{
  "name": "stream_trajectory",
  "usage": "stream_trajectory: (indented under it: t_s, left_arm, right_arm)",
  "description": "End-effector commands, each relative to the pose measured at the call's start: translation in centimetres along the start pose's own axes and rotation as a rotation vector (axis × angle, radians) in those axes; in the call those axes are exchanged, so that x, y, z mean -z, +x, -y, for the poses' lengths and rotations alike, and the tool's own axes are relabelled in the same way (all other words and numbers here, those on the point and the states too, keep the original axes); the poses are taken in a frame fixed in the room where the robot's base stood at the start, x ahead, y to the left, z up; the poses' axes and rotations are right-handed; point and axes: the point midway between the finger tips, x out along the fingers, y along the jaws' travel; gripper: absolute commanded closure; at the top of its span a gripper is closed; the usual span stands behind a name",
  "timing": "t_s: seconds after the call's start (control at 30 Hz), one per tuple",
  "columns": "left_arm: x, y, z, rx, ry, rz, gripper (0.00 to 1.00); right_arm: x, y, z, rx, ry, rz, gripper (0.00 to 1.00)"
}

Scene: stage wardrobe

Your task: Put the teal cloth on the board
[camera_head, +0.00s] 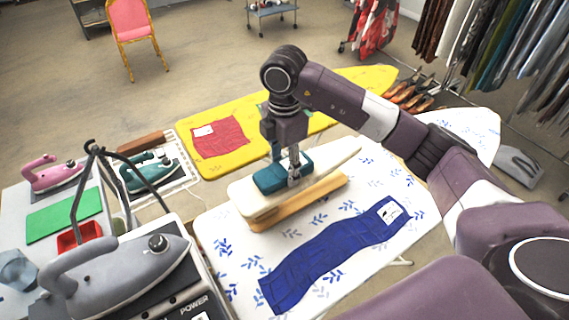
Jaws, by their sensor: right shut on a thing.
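The teal cloth (270,181) is a small folded bundle at the top of a small sleeve board (247,197), which has a pale padded top and a wooden base. My right gripper (294,180) points down and is shut on the teal cloth, with its fingers hiding part of it. The cloth is on or just above the pale top; I cannot tell if it rests there fully. The sleeve board stands on a white ironing board (225,255) with blue leaf prints. My left gripper is out of view.
A blue cloth (330,257) lies on the white ironing board in front. Behind is a yellow ironing board (190,135) with a red cloth (220,137). Irons (120,277) and a green mat (64,213) are at left. A clothes rack stands at right.

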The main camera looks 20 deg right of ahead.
Motion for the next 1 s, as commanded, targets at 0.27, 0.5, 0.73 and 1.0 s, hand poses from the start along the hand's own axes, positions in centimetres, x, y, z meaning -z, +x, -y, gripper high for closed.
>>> stream_trajectory:
  t_s: [0.27,0.5,0.73,1.0]
  left_arm:
    - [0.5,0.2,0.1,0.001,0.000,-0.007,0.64]
    - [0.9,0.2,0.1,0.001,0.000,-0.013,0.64]
    - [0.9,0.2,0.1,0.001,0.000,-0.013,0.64]
    - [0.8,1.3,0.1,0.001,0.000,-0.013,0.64]
  right_arm:
    - [0.0,0.2,0.0,-0.001,0.001,0.001,0.80]
    - [0.0,0.3,0.0,-0.001,0.001,0.001,0.38]
    - [0.0,0.2,0.0,-0.001,0.001,0.001,0.38]
    - [0.0,-2.4,-0.2,-0.007,0.000,0.001,0.38]
